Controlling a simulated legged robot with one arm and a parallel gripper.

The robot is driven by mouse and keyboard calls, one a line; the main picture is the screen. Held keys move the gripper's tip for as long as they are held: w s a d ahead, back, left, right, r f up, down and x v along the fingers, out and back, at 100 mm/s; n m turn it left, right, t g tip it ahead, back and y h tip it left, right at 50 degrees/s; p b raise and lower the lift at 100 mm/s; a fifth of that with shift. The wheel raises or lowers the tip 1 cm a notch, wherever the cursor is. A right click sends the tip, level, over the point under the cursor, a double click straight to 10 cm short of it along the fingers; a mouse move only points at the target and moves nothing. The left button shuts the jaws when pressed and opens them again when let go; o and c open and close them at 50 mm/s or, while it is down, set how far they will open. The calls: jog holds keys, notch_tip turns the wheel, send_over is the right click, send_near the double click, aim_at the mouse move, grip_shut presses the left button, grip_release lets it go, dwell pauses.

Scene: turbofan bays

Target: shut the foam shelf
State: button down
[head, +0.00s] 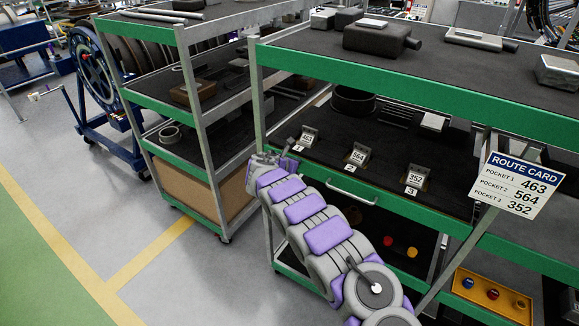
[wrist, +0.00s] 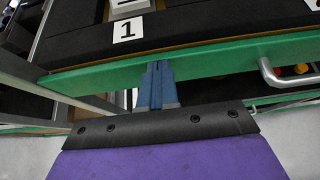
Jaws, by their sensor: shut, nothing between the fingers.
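The foam shelf (head: 385,150) is the dark middle level of the near green rack, with a green front edge (head: 400,218) and a silver bar handle (head: 351,197). It holds three metal parts in pockets marked 1, 2 and 3, with tags 463, 564 and 352. How far it stands out is hard to tell. My gripper (head: 290,146) is at the shelf's front left corner, left of the handle. In the wrist view its blue fingers (wrist: 157,68) are shut and empty, overlapping the green edge (wrist: 215,66) below label 1. Contact cannot be told.
A route card sign (head: 509,185) on a post stands at the front right. A yellow tray (head: 478,310) sits low at the right. A second rack (head: 195,110) and a blue wheeled reel stand (head: 95,85) are at the left. The floor (head: 60,180) at left is clear.

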jog(key=shift+w+d+r, duration=0.1)
jog(key=shift+w+d, duration=0.1)
jog(key=shift+d, duration=0.05)
dwell(0.4)
jog(key=s+a+f+v, duration=0.1)
jog(key=f+v, duration=0.1)
jog(key=v, duration=1.2)
jog(key=s+d+r+m+g+h+b, duration=0.1)
jog(key=s+d+r+m+g, duration=0.2)
jog(key=d, duration=0.5)
jog(key=s+d+r+m+h+b, duration=0.1)
jog(key=s+d+r+m+h, duration=0.1)
jog(key=s+d+r+m, duration=0.45)
jog(key=s+d+m+g+y+b, duration=0.15)
jog(key=s+d+m+g, duration=0.5)
jog(key=s+d, duration=0.65)
jog(key=s+a+f+m+y+b, duration=0.1)
jog(key=s+a+f+m+y, duration=0.1)
jog(key=s, duration=1)
jog(key=s+a+f+m+g+y+b, duration=0.1)
jog(key=s+m, duration=0.5)
jog(key=s, duration=0.6)
jog(key=s+a+f+m+g+y+b, duration=0.1)
jog(key=s+a+m+y, duration=0.4)
jog(key=s, duration=0.6)
notch_tip(320, 180, down, 3)
jog(key=shift+s+a+r+b, duration=0.15)
jog(key=shift+s+a+b, duration=0.25)
jog(key=shift+a+b, duration=0.55)
